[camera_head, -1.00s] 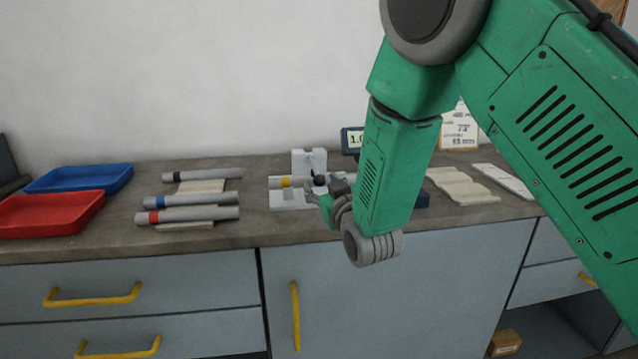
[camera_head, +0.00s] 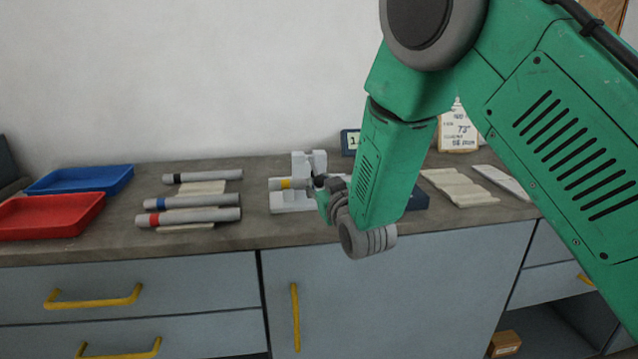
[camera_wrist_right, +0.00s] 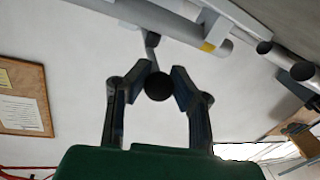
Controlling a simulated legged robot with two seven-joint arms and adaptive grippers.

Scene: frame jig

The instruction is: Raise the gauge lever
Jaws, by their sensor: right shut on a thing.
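The gauge (camera_head: 298,163) is a small pale stand on the counter, with a grey tube with a yellow band (camera_head: 286,184) lying in it. My right gripper (camera_head: 322,190) is at the right side of the gauge, partly hidden by its own wrist. In the right wrist view, its two dark fingers (camera_wrist_right: 158,80) are closed around the round black knob (camera_wrist_right: 158,88) of the gauge lever. The lever's thin grey stem (camera_wrist_right: 152,42) runs from the knob up to the gauge. The banded tube also shows there (camera_wrist_right: 208,46). My left gripper is not in view.
Three banded grey tubes (camera_head: 195,215) lie on a pale rack to the left. A red tray (camera_head: 50,232) and a blue tray (camera_head: 80,170) stand further left. A small display (camera_head: 350,140) is partly hidden behind my arm. A pale ridged holder (camera_head: 458,187) lies right.

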